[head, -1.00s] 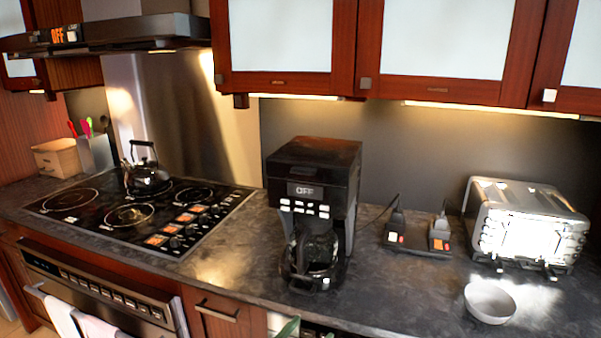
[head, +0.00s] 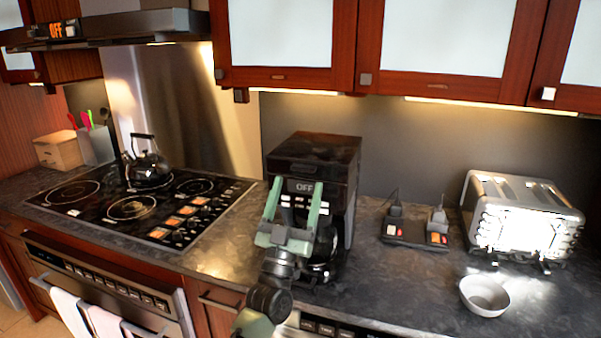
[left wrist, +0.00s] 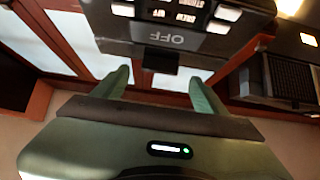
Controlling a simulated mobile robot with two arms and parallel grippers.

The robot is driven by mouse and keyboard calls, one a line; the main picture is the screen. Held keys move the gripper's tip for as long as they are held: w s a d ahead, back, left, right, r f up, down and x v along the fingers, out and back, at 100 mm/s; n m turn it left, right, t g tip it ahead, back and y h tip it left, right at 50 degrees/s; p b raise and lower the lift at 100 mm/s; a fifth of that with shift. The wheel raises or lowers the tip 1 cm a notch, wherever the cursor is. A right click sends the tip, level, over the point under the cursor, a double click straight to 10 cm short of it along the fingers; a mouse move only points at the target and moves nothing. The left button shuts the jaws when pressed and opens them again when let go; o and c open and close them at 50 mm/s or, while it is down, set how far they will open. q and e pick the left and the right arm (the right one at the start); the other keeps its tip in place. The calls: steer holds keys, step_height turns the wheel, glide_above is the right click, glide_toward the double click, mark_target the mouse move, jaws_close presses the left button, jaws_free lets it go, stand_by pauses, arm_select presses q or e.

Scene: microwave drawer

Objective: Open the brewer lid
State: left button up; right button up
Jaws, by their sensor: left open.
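The black coffee brewer (head: 345,195) stands on the counter, and its lid (head: 318,146) lies flat and closed on top. Its front panel reads OFF and has several white buttons; the panel also shows upside down in the left wrist view (left wrist: 190,40). My left gripper (head: 296,187) is open and empty in front of the panel, fingers pointing up, hiding part of the buttons and carafe. In the left wrist view the fingers (left wrist: 157,80) are spread below a dark tab (left wrist: 157,60) at the brewer's edge, apparently not gripping it. My right gripper is out of view.
A stovetop (head: 130,205) with a black kettle (head: 149,168) is at left. A small dark shaker tray (head: 413,236), a silver toaster (head: 520,220) and a grey bowl (head: 484,296) are at right. Wooden wall cabinets (head: 285,78) hang above the brewer.

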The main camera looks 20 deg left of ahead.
mark_target(302, 172)
arm_select(q)
steer(key=shift+p+x, duration=0.45)
steer(key=shift+x, duration=1.4)
steer(key=shift+f, duration=0.1)
jaws_close()
